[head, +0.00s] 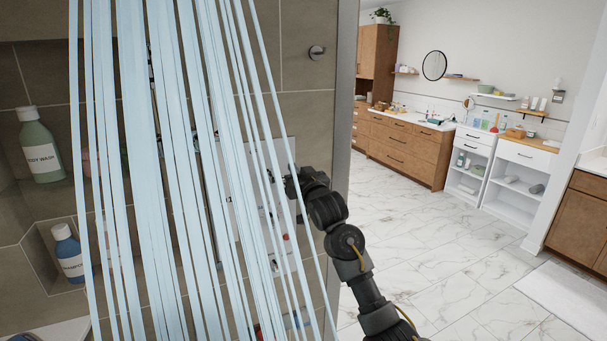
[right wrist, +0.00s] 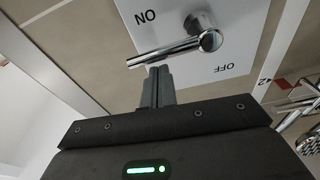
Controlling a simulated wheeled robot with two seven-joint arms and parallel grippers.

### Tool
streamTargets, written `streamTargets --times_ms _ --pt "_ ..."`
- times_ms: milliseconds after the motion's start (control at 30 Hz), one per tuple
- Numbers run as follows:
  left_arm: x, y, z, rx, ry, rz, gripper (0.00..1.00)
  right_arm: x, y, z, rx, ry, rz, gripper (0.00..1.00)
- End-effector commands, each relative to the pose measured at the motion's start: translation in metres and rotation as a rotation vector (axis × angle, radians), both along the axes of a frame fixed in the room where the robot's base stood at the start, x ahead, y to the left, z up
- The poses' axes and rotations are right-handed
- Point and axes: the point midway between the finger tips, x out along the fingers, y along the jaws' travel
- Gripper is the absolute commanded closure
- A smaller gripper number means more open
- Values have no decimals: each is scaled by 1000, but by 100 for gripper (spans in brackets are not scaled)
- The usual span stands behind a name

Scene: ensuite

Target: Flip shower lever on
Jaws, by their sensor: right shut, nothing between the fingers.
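In the right wrist view a chrome lever (right wrist: 172,50) sits on a white plate (right wrist: 241,48) marked ON and OFF. Its bar points left in that view, alongside the ON mark and away from OFF. My right gripper (right wrist: 158,70) is shut and empty, its fingertips right beside the bar; I cannot tell if they touch. In the head view the right gripper (head: 291,186) is at the pale plate (head: 282,152) on the shower wall, where the lever is hard to make out. Pale blue streams of water (head: 135,130) run down in front of the wall. My left gripper is not in view.
A green body wash bottle (head: 40,145) and a blue bottle (head: 68,252) stand in wall niches at left. A shower head (right wrist: 309,141) shows at lower right in the wrist view. Open marble floor (head: 440,240) lies to the right.

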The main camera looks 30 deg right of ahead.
Motion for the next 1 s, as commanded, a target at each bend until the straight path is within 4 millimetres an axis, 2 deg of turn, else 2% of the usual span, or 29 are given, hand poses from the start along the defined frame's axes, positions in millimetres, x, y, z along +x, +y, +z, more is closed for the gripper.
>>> streamTargets --times_ms 33,167,200,233,267,600,800,1000 --pt "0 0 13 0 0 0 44 1 1 14 0 -1 1 100" --pt "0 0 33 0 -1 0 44 5 2 36 0 -1 3 100" --pt "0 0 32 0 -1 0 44 3 2 36 0 -1 4 100" --pt "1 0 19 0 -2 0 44 -5 3 23 -1 0 5 100" --pt "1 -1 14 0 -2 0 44 -11 4 21 -1 -2 5 100" --pt "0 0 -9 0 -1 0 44 -74 9 16 -1 -2 3 100" --pt "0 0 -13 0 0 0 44 -91 10 15 0 -2 3 100" --pt "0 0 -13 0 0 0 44 -94 11 16 1 0 2 100"
